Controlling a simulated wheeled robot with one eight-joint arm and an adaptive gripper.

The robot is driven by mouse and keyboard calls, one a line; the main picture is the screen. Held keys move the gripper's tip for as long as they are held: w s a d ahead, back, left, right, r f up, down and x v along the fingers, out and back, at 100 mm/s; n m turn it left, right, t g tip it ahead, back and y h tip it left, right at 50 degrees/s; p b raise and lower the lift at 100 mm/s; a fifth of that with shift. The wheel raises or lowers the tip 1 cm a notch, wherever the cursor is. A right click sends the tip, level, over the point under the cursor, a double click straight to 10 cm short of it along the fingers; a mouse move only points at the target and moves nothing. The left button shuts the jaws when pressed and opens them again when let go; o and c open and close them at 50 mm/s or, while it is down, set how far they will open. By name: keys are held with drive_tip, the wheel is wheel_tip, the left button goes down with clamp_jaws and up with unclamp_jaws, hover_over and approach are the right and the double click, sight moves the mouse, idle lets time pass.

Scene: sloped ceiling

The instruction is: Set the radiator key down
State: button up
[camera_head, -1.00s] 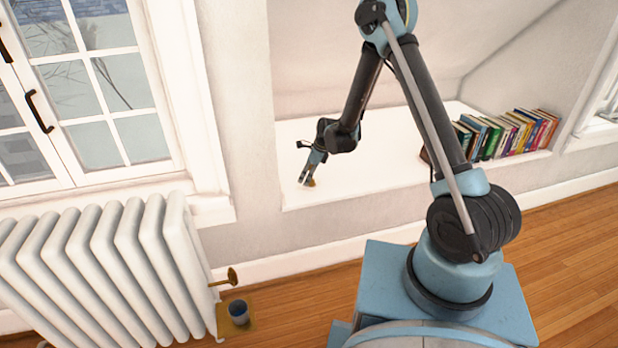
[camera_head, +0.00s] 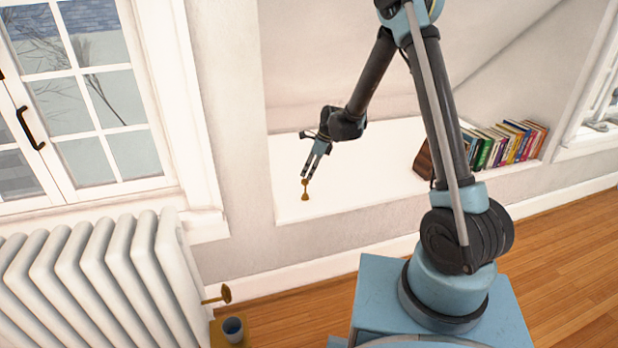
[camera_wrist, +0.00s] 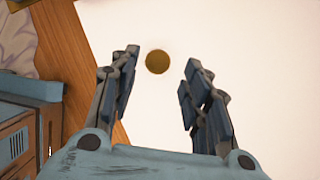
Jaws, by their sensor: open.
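The radiator key (camera_head: 305,191) is a small brass piece standing on the white ledge (camera_head: 350,185) of the wall recess, near its front left corner. In the wrist view the key (camera_wrist: 158,62) shows as a round brass disc against the white surface, between and just beyond the fingertips. My gripper (camera_head: 313,172) is above the key, pointing down at it. In the wrist view my gripper (camera_wrist: 160,75) is open, with a clear gap on both sides of the key.
Books (camera_head: 510,143) stand at the right end of the ledge. A white radiator (camera_head: 95,280) is below the window at left, with a brass valve (camera_head: 217,294) on its side. A blue cup (camera_head: 233,328) stands low beside it. The middle of the ledge is clear.

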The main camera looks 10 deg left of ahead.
drive_tip(key=shift+d+r, duration=0.15)
drive_tip(key=shift+r, duration=0.25)
drive_tip(key=s+d+r+n+t+h, duration=0.1)
drive_tip(key=s+d+r+n, duration=0.3)
drive_tip(key=d+r, duration=0.65)
drive_tip(key=s+d+r+n+t+h, duration=0.1)
drive_tip(key=s+d+r+n, duration=0.5)
drive_tip(key=d, duration=0.8)
drive_tip(key=s+d+f+n+h, duration=0.2)
drive_tip(key=s+d+n, duration=0.6)
drive_tip(key=s+d, duration=1.1)
drive_tip(key=s, duration=0.2)
drive_tip(key=shift+s+d+f+t, duration=0.15)
drive_tip(key=shift+s+d+t, duration=0.1)
drive_tip(key=shift+s+t, duration=0.15)
